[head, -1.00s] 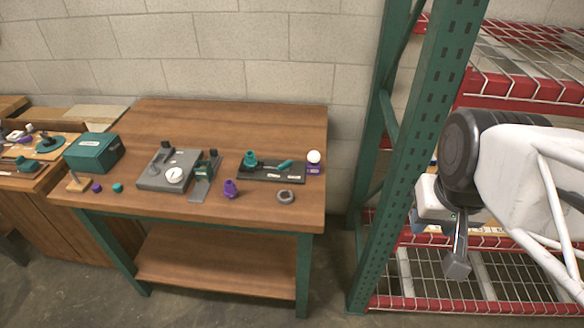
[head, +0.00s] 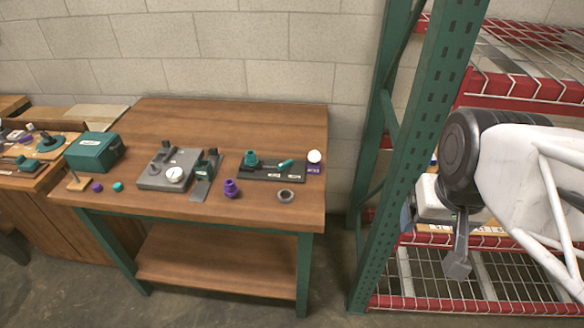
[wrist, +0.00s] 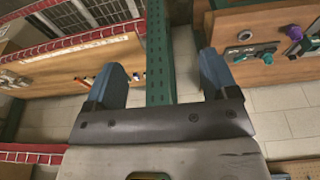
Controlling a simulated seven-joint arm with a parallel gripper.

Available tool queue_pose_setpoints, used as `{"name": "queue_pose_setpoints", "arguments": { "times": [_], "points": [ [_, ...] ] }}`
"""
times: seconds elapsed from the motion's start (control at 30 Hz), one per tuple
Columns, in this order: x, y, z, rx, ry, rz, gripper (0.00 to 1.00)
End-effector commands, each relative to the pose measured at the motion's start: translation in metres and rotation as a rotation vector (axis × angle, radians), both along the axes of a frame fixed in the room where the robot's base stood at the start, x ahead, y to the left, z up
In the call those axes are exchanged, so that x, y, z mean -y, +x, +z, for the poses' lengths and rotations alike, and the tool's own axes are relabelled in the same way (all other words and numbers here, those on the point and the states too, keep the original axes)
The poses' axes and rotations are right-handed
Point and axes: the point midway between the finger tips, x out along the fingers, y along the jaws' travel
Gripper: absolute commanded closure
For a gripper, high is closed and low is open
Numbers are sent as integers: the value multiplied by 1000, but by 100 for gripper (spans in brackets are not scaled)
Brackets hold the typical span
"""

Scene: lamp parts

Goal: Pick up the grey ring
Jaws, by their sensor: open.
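The grey ring (head: 285,195) lies flat near the front right edge of the wooden workbench (head: 225,125) in the head view. It stands apart from the purple part (head: 231,188) to its left and the dark board (head: 272,171) behind it. My gripper (wrist: 163,72) shows in the wrist view with its two blue fingers wide apart and nothing between them. It is well to the right of the bench, by the rack.
A green rack post (head: 415,150) stands between my arm and the bench. Red-edged wire shelves (head: 520,95) are at the right. A grey fixture (head: 168,168), a teal box (head: 93,151) and a white ball (head: 314,156) are on the bench. Its back half is clear.

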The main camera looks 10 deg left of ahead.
Motion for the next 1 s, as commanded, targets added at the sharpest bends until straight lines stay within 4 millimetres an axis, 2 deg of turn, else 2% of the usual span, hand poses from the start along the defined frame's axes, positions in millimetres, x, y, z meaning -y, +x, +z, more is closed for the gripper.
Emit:
{"name": "queue_pose_setpoints", "arguments": {
  "times": [0.17,0.37,0.67,1.0],
  "points": [
    [-1,4,0,-3,-1,11,20],
    [-9,24,-2,-18,-10,73,20],
    [-35,83,-11,-53,-34,256,20],
    [-79,154,-38,-96,-62,486,20]
  ]
}}
